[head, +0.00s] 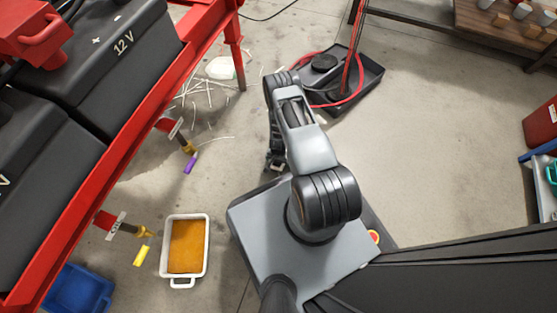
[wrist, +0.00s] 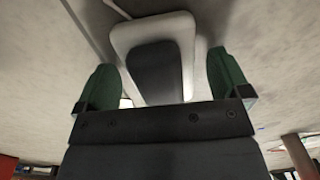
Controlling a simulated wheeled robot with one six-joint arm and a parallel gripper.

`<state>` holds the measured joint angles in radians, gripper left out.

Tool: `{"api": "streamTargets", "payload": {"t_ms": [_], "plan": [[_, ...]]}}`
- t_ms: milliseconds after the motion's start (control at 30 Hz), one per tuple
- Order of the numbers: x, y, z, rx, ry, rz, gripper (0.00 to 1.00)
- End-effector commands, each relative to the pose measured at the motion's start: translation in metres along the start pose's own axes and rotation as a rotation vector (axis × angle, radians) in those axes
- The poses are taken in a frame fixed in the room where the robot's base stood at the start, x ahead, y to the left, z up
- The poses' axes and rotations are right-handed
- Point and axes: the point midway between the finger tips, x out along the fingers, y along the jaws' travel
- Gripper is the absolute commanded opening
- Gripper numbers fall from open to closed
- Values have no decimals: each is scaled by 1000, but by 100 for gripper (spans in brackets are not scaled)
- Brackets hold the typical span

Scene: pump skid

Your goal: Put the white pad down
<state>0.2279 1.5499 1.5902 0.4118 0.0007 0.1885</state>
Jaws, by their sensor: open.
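A white, flat-looking piece (head: 220,68) lies on the floor by the red frame's leg, beside a scatter of white strands. It looks most like the white pad, but it is too small to be sure. My gripper (head: 275,165) is low in front of my base, apart from that piece. In the wrist view its two green fingers (wrist: 168,82) stand wide open. Between and beyond them shows a pale rounded shape with a dark middle; I cannot tell whether it is part of my own body. No pad is seen gripped between the fingers.
A white tray (head: 206,247) of orange-brown liquid stands on the floor, near a blue bin (head: 80,289). The red frame (head: 150,110) with black batteries borders the left. A black tray (head: 368,78) with a red hose lies behind my arm.

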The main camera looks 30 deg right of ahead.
Motion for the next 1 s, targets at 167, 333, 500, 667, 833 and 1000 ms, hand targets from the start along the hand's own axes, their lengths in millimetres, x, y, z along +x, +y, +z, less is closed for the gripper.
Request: {"api": "streamTargets", "payload": {"t_ms": [167, 333, 500, 667, 833, 1000], "plan": [[-2, 0, 0, 0, 0, 0, 95], [-22, 0, 0, 0, 1, 0, 95], [-56, 0, 0, 0, 1, 1, 95], [-84, 0, -1, 0, 1, 1, 95], [-106, 0, -1, 0, 1, 0, 95], [-122, -2, -1, -3, 1, -2, 95]]}}
